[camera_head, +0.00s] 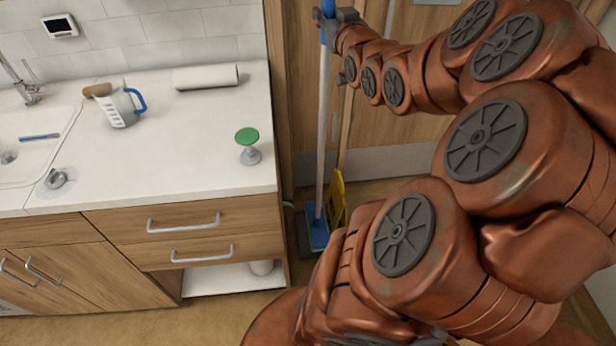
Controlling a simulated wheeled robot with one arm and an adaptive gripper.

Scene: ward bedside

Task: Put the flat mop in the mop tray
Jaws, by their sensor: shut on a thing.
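The flat mop stands nearly upright beside the counter's right end, with a blue upper grip, a pale grey pole (323,120) and a blue flat head (318,236) low near the floor. My gripper (328,16) is shut on the upper part of the pole, at the top edge of the view. A dark grey tray (302,232) shows at floor level around the left side of the mop head. The head is over or in this tray; I cannot tell whether it rests on the tray bottom. My own arm hides the tray's right and front parts.
A yellow panel-like object (338,195) stands close behind the mop head. The counter (190,140) on the left holds a measuring jug (121,108), a white roll (206,77) and a green-topped object (248,146). A wooden door (400,125) is behind the pole.

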